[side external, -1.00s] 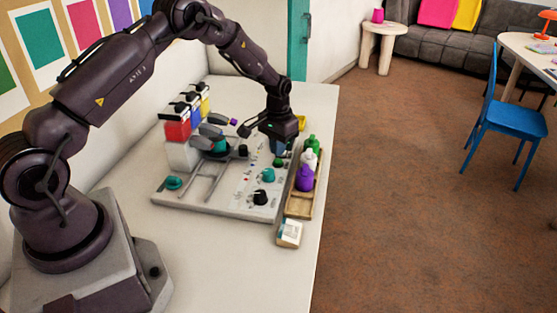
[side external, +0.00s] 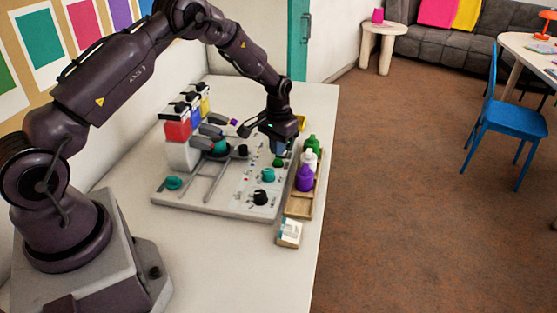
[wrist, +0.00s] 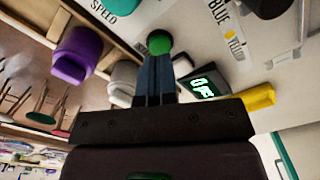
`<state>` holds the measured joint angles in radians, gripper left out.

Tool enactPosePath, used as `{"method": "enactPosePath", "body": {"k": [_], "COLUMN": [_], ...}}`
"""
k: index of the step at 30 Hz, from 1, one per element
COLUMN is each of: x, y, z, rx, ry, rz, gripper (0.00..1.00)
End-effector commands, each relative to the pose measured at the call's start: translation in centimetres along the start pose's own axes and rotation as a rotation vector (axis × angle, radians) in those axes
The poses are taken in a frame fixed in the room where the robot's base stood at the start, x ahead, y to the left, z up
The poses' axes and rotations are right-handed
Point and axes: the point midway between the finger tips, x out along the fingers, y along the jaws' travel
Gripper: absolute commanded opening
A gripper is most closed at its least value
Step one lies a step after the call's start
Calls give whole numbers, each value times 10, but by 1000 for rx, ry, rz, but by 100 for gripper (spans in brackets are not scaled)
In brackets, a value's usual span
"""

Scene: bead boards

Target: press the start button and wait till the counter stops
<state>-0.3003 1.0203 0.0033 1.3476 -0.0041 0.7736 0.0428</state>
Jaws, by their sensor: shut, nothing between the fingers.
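A round green button (wrist: 158,42) sits on the light board (side external: 210,208); it also shows in the side view (side external: 278,162). My gripper (wrist: 155,62) is shut and empty, its blue fingertips pointing at the button and meeting its edge in the wrist view. Whether they press it down I cannot tell. In the side view my gripper (side external: 279,150) is low over the right part of the board. A small dark counter display (wrist: 203,82) with lit digits stands right of the fingers in the wrist view; the digits appear turned and I cannot read them surely.
A wooden tray (side external: 299,208) with green, white and purple (side external: 305,178) bottles stands right of the board. A teal knob (side external: 268,175) and a black knob (side external: 260,197) are nearby. Red, blue and yellow containers (side external: 178,130) stand behind. A small white box (side external: 289,234) lies in front.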

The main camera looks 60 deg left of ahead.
Motion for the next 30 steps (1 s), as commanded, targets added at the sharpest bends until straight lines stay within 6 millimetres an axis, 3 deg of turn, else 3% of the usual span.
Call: {"method": "enactPosePath", "body": {"k": [30], "x": [16], "y": [0], "z": [0], "rx": [0], "ry": [0], "rz": [0], "gripper": [0]}}
